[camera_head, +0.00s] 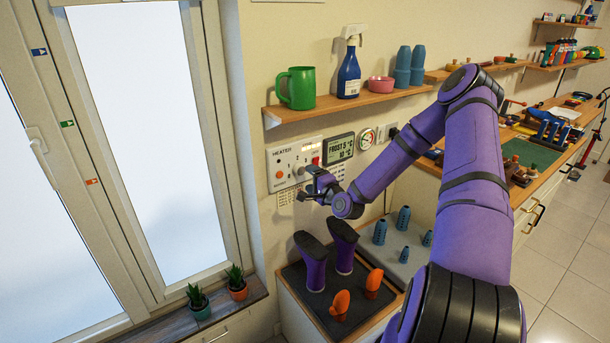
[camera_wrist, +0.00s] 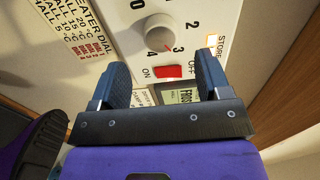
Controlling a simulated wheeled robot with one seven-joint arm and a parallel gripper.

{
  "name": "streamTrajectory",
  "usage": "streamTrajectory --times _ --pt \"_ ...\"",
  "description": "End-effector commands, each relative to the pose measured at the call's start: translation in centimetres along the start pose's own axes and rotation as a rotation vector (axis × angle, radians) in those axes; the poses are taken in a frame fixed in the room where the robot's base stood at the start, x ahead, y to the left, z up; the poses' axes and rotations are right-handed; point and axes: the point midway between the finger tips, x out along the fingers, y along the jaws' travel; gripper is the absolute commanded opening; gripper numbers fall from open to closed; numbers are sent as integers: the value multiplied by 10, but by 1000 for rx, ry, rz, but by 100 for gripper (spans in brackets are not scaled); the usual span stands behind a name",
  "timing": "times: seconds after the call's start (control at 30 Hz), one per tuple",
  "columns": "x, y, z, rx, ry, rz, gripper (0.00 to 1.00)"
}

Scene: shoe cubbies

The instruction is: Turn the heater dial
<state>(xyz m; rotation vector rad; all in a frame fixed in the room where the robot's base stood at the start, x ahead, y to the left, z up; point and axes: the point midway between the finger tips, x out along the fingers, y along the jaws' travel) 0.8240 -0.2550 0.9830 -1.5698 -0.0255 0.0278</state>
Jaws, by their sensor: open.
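The heater panel (camera_head: 284,155) is a white plate on the wall below the shelf, numbered around its dial. In the wrist view the round white dial (camera_wrist: 157,37) has a small red mark that seems to point toward the 3. My gripper (camera_head: 304,190) is at the panel's lower right in the head view. In the wrist view my gripper (camera_wrist: 163,70) is open, its two dark fingers spread either side below the dial, with nothing between them. The dial looks just beyond the fingertips; contact cannot be told. A red ON/OFF switch (camera_wrist: 167,72) lies between the fingers in that view.
A display reading FROST (camera_head: 339,148) and a round gauge (camera_head: 366,139) are right of the panel. The shelf (camera_head: 330,107) above holds a green mug (camera_head: 297,88) and a blue spray bottle (camera_head: 349,72). Purple boots (camera_head: 313,264) stand on a dark mat below.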

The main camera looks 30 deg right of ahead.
Motion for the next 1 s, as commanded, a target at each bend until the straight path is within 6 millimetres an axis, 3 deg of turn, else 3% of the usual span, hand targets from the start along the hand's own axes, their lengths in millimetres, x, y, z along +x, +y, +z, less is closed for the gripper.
streamTrajectory --times 0.2,0.37,1.0 --pt "-36 0 -1 1 1 1 70" --pt "-50 0 0 0 -1 0 70" --pt "-53 0 0 -2 -2 1 70"
